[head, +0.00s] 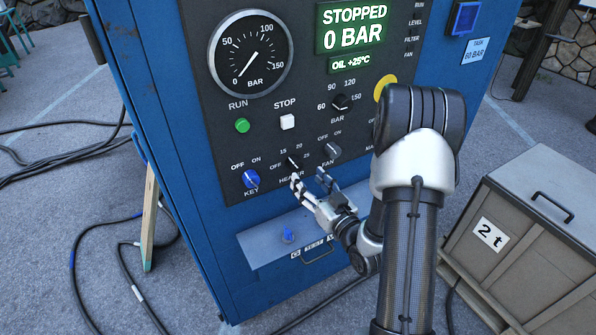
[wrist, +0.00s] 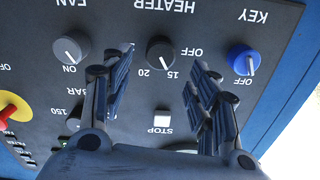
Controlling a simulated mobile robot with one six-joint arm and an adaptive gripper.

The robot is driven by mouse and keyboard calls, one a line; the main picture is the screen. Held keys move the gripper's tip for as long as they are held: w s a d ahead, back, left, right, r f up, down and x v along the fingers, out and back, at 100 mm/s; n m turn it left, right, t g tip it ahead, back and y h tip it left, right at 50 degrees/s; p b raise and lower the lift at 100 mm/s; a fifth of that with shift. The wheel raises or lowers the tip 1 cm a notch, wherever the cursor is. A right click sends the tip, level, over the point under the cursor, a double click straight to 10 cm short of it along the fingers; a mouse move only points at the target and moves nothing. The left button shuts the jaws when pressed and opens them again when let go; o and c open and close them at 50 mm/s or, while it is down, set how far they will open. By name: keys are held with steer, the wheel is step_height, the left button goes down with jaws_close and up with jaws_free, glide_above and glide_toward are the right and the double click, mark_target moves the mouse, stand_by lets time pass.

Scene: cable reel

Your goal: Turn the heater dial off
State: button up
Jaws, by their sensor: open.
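The black heater dial (head: 293,162) is on the dark panel of the blue cabinet, between the blue key switch (head: 251,179) and the fan dial (head: 332,150). Its pointer faces the number scale, around 15 to 20, not OFF; the exact mark is hard to read. In the wrist view, upside down, the heater dial (wrist: 160,52) shows between my fingertips. My gripper (head: 309,179) is open and empty, just in front of and below the dial, with one finger to each side. No contact with the dial is visible.
The fan dial (wrist: 72,47) is close beside one finger and the key switch (wrist: 243,60) beyond the other. A shelf (head: 262,255) juts out below. A crate (head: 545,230) stands at right.

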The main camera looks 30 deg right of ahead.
mark_target(298, 168)
steer(key=w, duration=0.6)
steer(key=shift+w+a+b, duration=0.15)
steer(key=shift+w+b, duration=0.2)
steer(key=shift+b, duration=0.05)
steer(key=c, duration=1.1)
